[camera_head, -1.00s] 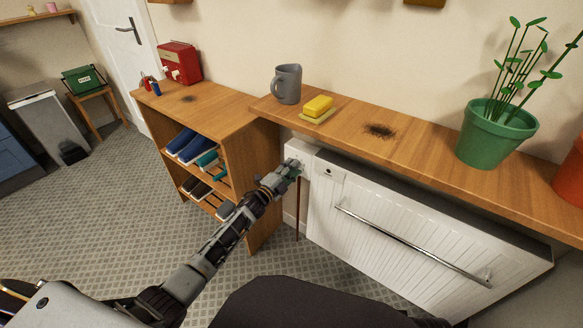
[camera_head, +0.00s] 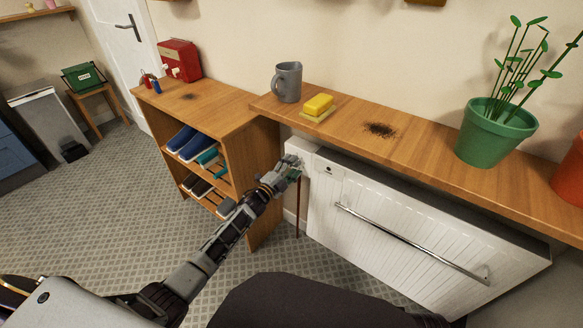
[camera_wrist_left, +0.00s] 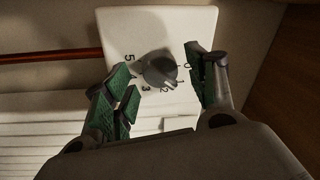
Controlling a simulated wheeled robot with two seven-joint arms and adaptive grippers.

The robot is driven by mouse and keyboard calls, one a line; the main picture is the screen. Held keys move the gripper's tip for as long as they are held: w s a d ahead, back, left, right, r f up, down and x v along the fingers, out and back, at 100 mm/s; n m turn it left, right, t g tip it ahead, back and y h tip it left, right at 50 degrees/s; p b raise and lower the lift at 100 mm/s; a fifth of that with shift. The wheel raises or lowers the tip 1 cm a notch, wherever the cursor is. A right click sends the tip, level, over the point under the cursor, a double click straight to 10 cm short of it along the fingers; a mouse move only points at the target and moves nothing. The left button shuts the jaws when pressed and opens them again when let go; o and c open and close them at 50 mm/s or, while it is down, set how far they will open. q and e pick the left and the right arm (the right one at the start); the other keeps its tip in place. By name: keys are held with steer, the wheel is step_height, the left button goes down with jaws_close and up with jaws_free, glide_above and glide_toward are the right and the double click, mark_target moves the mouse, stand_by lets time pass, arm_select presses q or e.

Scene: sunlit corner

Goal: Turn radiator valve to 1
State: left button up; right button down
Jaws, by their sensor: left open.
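The radiator valve knob (camera_wrist_left: 160,70) is a grey round dial on a white plate (camera_wrist_left: 195,22) in the left wrist view. Printed numbers surround it: 0 and 1 on the right, 2 and 3 below, 5 at upper left. A pale mark on the knob shows towards the lower right, near 1 and 2; its exact setting is unclear. My left gripper (camera_wrist_left: 158,88) is open, its green-padded fingers on either side of the knob with gaps visible. In the head view, my left gripper (camera_head: 290,165) is at the radiator's (camera_head: 400,235) upper left end and hides the knob.
A wooden shelf (camera_head: 440,148) runs above the radiator, with a grey mug (camera_head: 287,82), a yellow sponge (camera_head: 318,104) and a green plant pot (camera_head: 495,132). A shoe rack (camera_head: 262,180) stands to the left. A copper pipe (camera_wrist_left: 50,58) runs left of the plate.

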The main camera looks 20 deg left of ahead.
arm_select(q)
steer(key=shift+s, duration=0.15)
steer(key=v, duration=1.1)
steer(key=shift+s, duration=0.35)
stand_by(0.4)
steer(key=shift+a, duration=0.15)
stand_by(0.5)
